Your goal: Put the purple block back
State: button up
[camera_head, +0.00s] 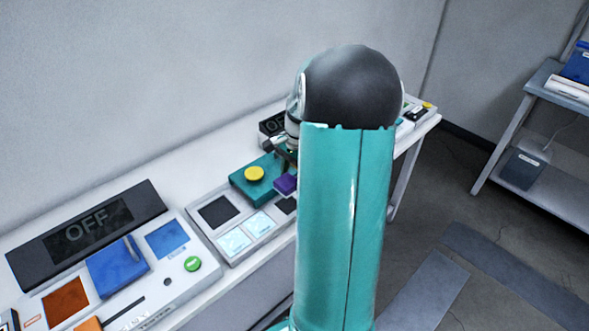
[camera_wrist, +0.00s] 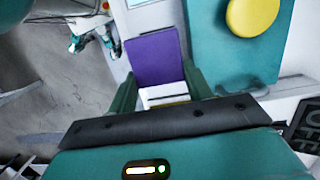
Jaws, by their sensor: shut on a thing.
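The purple block (camera_head: 285,184) shows beside the left edge of my arm in the head view. In the wrist view the purple block (camera_wrist: 154,60) lies between the two dark green fingers of my gripper (camera_wrist: 160,82). My gripper is shut on it. In the head view my gripper (camera_head: 284,163) is mostly hidden behind my own arm. The block is close to the teal box with the yellow button (camera_head: 255,174) and above the right end of a grey tray (camera_head: 238,200). I cannot tell whether the block touches the tray.
The grey tray has a dark square (camera_head: 215,212), two pale squares (camera_head: 234,241) and a smaller dark square (camera_head: 287,204). A tester panel with an OFF display (camera_head: 88,232) stands at the left. My arm hides part of the table. A shelf (camera_head: 560,90) stands at the right.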

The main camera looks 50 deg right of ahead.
jog(key=shift+d+f, duration=0.1)
jog(key=shift+f, duration=3)
jog(key=shift+f, duration=0.6)
jog(key=o, duration=1.3)
jog(key=shift+w, duration=0.1)
jog(key=shift+o, duration=0.2)
jog(key=shift+w+r, duration=0.1)
jog(key=shift+w, duration=0.05)
jog(key=shift+r, duration=0.2)
jog(key=shift+w+r, duration=0.1)
jog(key=shift+r, duration=1)
jog(key=shift+s+r, duration=0.15)
jog(key=shift+r, duration=1.15)
jog(key=shift+s+r, duration=0.15)
jog(key=shift+r, duration=1.15)
